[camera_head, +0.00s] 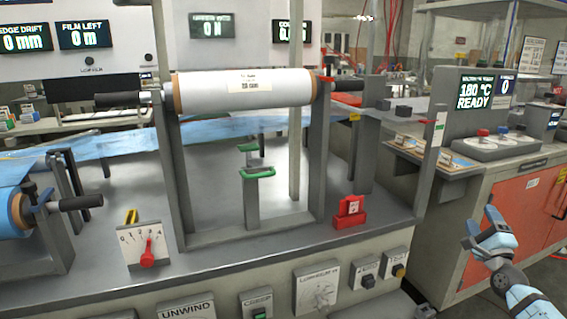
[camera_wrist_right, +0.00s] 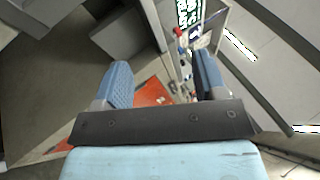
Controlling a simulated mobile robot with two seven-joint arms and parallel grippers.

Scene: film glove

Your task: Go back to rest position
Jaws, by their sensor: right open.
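My right gripper (camera_head: 487,232) is at the lower right of the head view, in front of the cabinet with orange doors. It is open and empty, apart from the bench and the machine. In the right wrist view its two blue fingers (camera_wrist_right: 165,85) stand wide apart with nothing between them. My left gripper is not in view.
A white film roll (camera_head: 245,92) lies across a grey frame on the machine bench (camera_head: 280,222). Blue film (camera_head: 112,146) runs behind it. A red block (camera_head: 349,212) and a lever panel (camera_head: 146,245) stand near the front edge. An orange-doored cabinet (camera_head: 525,207) stands at right.

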